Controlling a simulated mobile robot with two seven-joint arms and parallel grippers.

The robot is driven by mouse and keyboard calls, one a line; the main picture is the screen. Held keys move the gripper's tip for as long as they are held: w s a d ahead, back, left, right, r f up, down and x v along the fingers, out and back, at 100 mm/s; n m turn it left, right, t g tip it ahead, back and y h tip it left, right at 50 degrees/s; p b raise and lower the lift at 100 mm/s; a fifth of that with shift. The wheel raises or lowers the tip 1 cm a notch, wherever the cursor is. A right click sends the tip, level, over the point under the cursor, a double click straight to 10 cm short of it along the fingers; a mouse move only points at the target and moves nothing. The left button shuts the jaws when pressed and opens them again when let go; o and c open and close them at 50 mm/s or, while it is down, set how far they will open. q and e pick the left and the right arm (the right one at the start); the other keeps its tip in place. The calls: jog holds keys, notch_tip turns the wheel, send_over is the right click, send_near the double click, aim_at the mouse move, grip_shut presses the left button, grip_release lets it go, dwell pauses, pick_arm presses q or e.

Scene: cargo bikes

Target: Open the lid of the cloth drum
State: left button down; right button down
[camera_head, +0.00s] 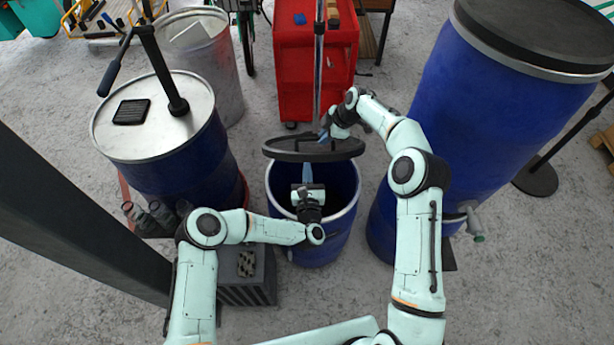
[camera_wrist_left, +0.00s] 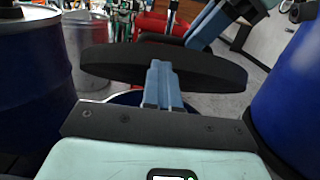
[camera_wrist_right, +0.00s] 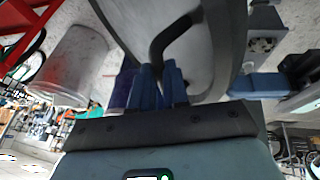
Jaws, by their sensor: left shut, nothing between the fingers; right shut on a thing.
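The open blue cloth drum (camera_head: 327,246) stands in the middle of the head view, with its dark inside showing. Its black round lid (camera_head: 285,148) is raised and tilted above the far side of the rim. My right gripper (camera_head: 325,136) is shut on the lid's dark handle, which shows in the right wrist view (camera_wrist_right: 168,38). My left gripper (camera_head: 307,170) is shut and empty over the drum opening, just on the near side of the lid. In the left wrist view the lid (camera_wrist_left: 110,65) spans behind its blue fingers (camera_wrist_left: 160,80); contact is unclear.
A large blue barrel (camera_head: 490,120) stands close on the right. A metal-topped drum (camera_head: 160,130) with a pump stands on the left. A red cabinet (camera_head: 300,65) and a grey bin (camera_head: 215,60) are behind. A dark crate (camera_head: 245,290) sits left of the cloth drum.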

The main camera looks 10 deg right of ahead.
pick_arm(q)
jog(key=shift+w+a+r, duration=0.1)
jog(key=shift+w+r, duration=0.15)
pick_arm(e)
jog(key=shift+s+d+f, duration=0.15)
jog(key=shift+s+f, duration=0.15)
jog(key=shift+f, duration=0.4)
jog(key=c, duration=1.1)
grip_release()
jog(key=shift+f, duration=0.1)
pick_arm(q)
jog(key=shift+w, duration=0.1)
